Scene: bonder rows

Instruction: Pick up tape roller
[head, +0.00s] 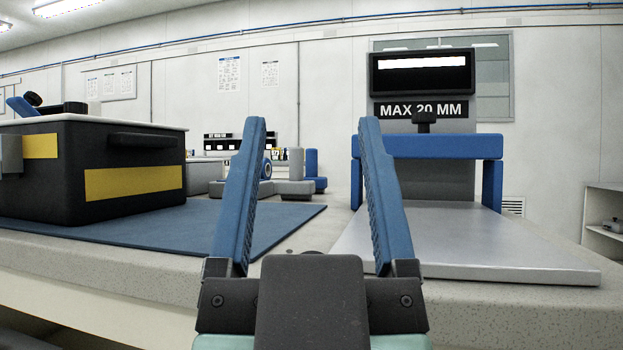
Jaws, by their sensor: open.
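My gripper (311,124) is in the middle foreground, with its two blue fingers spread wide and nothing between them up close. No thing in view is plainly the tape roller. I cannot tell whether either is the roller.
The crate stands on a blue mat (235,219) on the speckled bench (130,250). At the right is a machine (427,146) with a blue frame, a "MAX 20 MM" sign and a bare metal plate (480,245). A shelf (605,230) is at the far right.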

